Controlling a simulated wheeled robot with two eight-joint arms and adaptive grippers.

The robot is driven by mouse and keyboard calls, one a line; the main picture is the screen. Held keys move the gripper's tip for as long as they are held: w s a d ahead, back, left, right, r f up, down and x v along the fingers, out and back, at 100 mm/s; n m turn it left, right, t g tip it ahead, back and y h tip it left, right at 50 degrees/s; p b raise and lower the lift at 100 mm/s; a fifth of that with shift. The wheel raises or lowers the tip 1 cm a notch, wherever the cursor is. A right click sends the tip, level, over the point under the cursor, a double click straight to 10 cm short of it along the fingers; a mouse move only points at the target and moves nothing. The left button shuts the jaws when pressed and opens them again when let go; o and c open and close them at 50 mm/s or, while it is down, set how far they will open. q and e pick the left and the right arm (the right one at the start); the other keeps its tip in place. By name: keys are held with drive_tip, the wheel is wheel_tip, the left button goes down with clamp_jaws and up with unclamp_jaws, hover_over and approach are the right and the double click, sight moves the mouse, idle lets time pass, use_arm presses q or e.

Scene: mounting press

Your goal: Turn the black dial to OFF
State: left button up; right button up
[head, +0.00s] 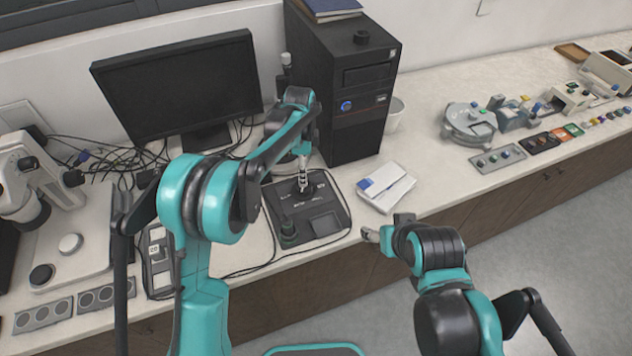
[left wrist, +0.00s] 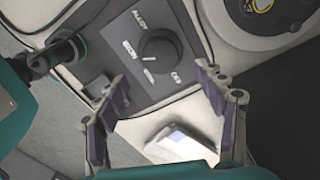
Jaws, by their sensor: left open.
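In the head view the box (head: 287,207) lies on the bench and the dial is mostly hidden by my gripper. My left gripper (head: 303,186) is over the box; in the left wrist view (left wrist: 160,78) its fingers are spread, apart from the dial. My right gripper (head: 371,235) is near the bench's front edge, away from the dial.
A white-and-blue box (head: 386,187) lies right of the control box. A computer tower (head: 345,115) and a monitor (head: 180,85) stand behind. A microscope (head: 25,185) stands at left with cables nearby. Lab devices (head: 468,123) sit at the far right.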

use_arm(q)
wheel_tip(320, 180, down, 7)
drive_tip(key=shift+a+r+b, duration=0.1)
drive_tip(key=shift+b, duration=0.75)
drive_tip(key=c, duration=1.2)
